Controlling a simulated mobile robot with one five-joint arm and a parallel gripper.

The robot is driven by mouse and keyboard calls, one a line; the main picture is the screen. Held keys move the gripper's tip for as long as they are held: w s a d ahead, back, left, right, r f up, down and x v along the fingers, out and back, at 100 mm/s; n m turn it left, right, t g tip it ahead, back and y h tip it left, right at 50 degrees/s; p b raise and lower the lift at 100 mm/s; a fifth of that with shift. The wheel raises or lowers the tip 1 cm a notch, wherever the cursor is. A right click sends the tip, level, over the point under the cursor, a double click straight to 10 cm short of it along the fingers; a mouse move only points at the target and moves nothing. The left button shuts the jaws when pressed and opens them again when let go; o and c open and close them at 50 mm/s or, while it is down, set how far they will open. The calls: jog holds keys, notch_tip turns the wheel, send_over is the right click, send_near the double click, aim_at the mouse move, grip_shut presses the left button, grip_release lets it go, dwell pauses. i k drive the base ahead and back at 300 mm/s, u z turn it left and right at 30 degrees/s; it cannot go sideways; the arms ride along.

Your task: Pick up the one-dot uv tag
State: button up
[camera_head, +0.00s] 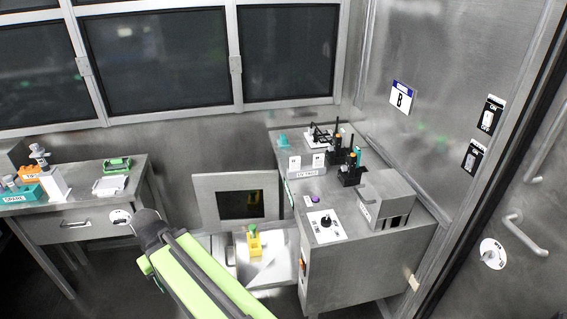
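A holder labelled as UV tags (304,173) stands on the left edge of the metal cabinet's top. Two white upright tags stand in it, a left one (294,164) and a right one (318,160). Their marks are too small to read, so I cannot tell which one has one dot. My green and black arm shows at the bottom centre, left of the cabinet and well apart from the tags. I cannot make out my gripper's fingers in this view.
The metal cabinet (345,265) also bears black racks (351,172), a grey box (386,198) and a white joystick panel (326,226). Left of it, a low open compartment holds a yellow block (254,243). A side table (85,206) stands at left.

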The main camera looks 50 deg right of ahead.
aim_at(295, 162)
jog(key=i, duration=1.45)
jog(key=z, duration=0.05)
